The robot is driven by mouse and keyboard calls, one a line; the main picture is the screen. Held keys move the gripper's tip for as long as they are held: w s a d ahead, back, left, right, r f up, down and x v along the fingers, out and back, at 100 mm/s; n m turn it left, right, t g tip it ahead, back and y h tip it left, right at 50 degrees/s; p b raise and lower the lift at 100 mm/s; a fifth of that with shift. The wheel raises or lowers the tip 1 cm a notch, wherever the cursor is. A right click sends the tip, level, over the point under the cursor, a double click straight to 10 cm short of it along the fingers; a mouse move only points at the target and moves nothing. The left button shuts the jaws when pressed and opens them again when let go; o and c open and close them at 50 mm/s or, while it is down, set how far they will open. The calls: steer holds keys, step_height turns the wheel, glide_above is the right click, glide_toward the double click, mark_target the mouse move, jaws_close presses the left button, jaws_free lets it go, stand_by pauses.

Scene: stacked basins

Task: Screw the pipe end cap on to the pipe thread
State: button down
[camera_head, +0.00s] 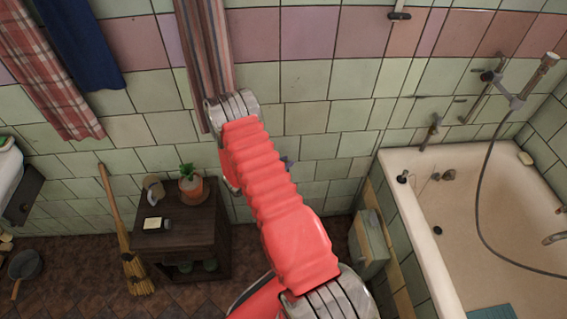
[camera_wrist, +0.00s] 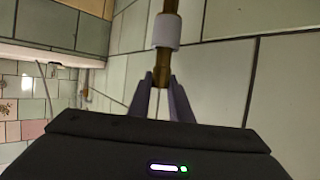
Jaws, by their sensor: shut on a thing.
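In the wrist view, a brass pipe (camera_wrist: 170,6) comes in from the top and carries a white collar (camera_wrist: 166,31). Below the collar a short brass end piece, which looks like the pipe end cap (camera_wrist: 162,74), sits between the fingertips of my gripper (camera_wrist: 162,82). The fingers are shut on it, one on each side. The piece lines up closely with the pipe. I cannot make out any thread, nor whether the cap is engaged on it. In the head view my red arm hides the pipe and the cap.
A tiled wall (camera_head: 305,115) stands close behind my arm. A bathtub (camera_head: 462,215) is at the right. A dark cabinet (camera_head: 185,232) with a potted plant (camera_head: 190,188) stands at the left, beside a broom (camera_head: 131,262). A striped curtain (camera_head: 207,60) hangs above.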

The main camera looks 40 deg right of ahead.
steer(key=shift+w+a+f+m+g, duration=0.1)
steer(key=shift+m+g, duration=0.45)
steer(key=shift+g, duration=0.1)
steer(key=shift+w+a+f+m+g, duration=0.1)
steer(key=shift+m+g, duration=0.45)
steer(key=shift+g, duration=0.1)
steer(key=c, duration=1.5)
jaws_free()
steer(key=shift+s+d+r, duration=0.1)
steer(key=shift+s+d, duration=0.05)
steer(key=shift+c, duration=0.2)
steer(key=v, duration=1.4)
